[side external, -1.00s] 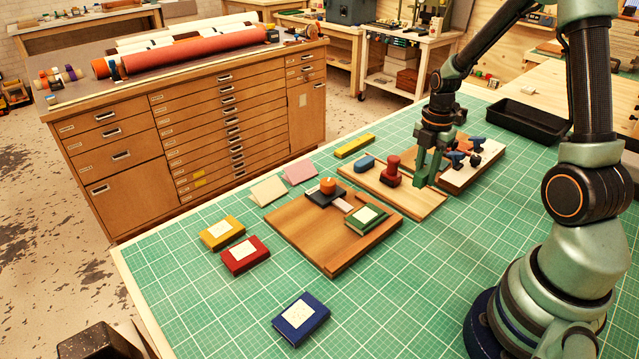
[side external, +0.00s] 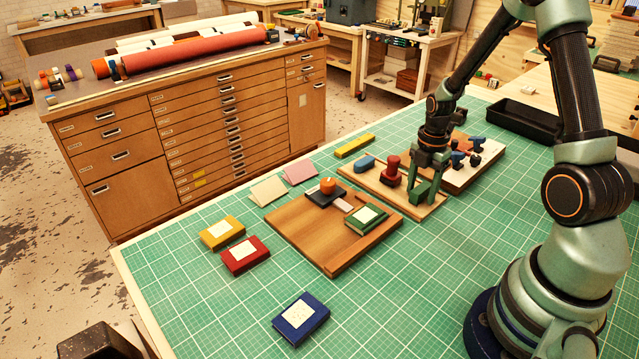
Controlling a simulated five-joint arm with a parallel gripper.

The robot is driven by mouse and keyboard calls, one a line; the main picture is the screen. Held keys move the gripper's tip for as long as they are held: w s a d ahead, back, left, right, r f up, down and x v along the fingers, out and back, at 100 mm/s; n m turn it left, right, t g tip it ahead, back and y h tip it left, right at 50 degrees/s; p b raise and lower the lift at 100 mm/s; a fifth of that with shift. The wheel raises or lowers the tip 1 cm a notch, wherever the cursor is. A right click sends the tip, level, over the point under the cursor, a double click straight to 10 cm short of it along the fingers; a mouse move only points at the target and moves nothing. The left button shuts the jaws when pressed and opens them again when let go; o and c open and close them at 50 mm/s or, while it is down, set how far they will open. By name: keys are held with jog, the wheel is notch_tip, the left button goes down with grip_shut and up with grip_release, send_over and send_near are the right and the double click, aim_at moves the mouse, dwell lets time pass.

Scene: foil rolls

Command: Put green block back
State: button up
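The green block (side external: 367,219), with a pale label on top, lies flat on the right part of the large wooden board (side external: 300,238). My gripper (side external: 424,197) is behind and to the right of it, pointing down over the right end of a smaller wooden board (side external: 385,190). Its two green fingers look spread apart, and I see nothing clearly held between them. It is apart from the green block.
Yellow (side external: 222,232), red (side external: 246,254) and blue (side external: 301,318) labelled blocks lie on the green mat. A red knobbed piece (side external: 391,172) and a blue piece (side external: 364,163) stand left of my gripper. An orange-knobbed dark piece (side external: 327,189) sits on the large board.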

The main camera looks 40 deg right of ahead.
aim_at(422, 188)
jog(key=shift+r, duration=0.15)
notch_tip(422, 188, up, 12)
jog(key=s+a+r+m+t, duration=0.2)
jog(key=a+r+m, duration=0.3)
jog(key=a+m, duration=0.4)
jog(key=s+a+r+m+t, duration=0.2)
jog(key=a+r+m, duration=0.4)
jog(key=a+m, duration=0.3)
jog(key=shift+a+r+t, duration=0.2)
jog(key=shift+a+t, duration=0.05)
jog(key=shift+t, duration=0.55)
dwell(0.4)
